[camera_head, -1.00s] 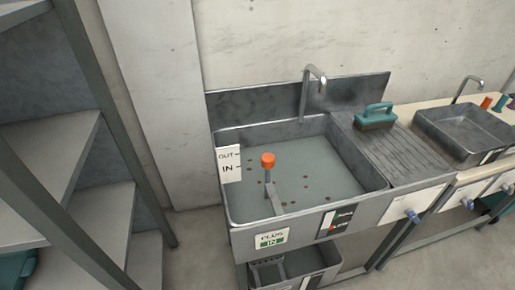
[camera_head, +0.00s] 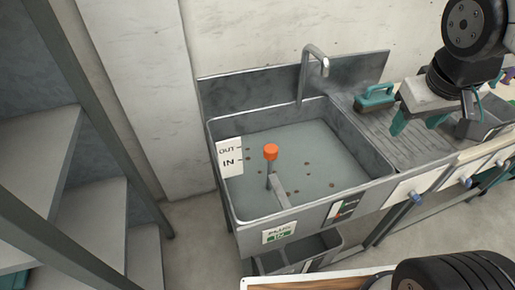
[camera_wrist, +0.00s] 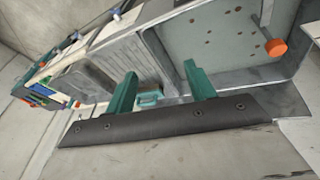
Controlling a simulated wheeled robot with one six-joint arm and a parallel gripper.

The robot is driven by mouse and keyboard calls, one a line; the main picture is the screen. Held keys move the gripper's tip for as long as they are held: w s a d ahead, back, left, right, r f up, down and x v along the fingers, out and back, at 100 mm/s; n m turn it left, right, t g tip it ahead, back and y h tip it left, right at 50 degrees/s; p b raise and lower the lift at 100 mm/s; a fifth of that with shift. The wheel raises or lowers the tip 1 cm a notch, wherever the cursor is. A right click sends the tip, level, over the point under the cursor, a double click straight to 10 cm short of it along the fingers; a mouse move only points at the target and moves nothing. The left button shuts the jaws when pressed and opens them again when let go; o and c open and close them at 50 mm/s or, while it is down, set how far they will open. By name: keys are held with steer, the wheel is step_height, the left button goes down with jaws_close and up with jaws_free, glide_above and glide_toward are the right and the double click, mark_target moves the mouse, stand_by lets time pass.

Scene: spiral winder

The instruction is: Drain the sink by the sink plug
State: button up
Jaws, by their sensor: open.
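The sink plug is a grey upright stem with an orange knob (camera_head: 271,152), standing in the large metal sink (camera_head: 222,200). Its orange knob also shows at the right of the wrist view (camera_wrist: 276,47). The sink holds greyish water with several brown specks. A white OUT/IN sign (camera_head: 229,158) stands at the sink's left side, with the knob about level with IN. A front label (camera_head: 279,232) reads PLUG IN. My gripper (camera_head: 418,118) is open and empty over the ribbed drainboard, right of the sink and apart from the plug. Its teal fingers show in the wrist view (camera_wrist: 160,88).
A teal-handled brush (camera_head: 375,98) lies at the back of the drainboard. A curved tap (camera_head: 313,60) rises behind the sink. Metal shelving (camera_head: 110,140) stands at the left. A bin (camera_head: 295,250) sits under the sink. Blue valve handles (camera_head: 416,198) stick out in front.

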steer(key=w+a+f+n+t+y, duration=0.1)
steer(key=w+f+n+t, duration=0.2)
steer(key=w, duration=1)
steer(key=w+a+f+n+t+y, duration=0.15)
steer(key=w+n+t, duration=0.3)
steer(key=w, duration=0.75)
steer(key=w+a+f+n+g+y, duration=0.3)
steer(key=a+f+n+y, duration=0.4)
steer(key=a+f, duration=0.1)
steer(key=n+g+y, duration=0.6)
steer(key=g+y, duration=0.4)
steer(key=g, duration=0.3)
glide_toward(271, 151)
steer(key=a+f, duration=0.1)
steer(key=a, duration=0.2)
steer(key=x, duration=0.6)
steer(key=shift+a, duration=0.4)
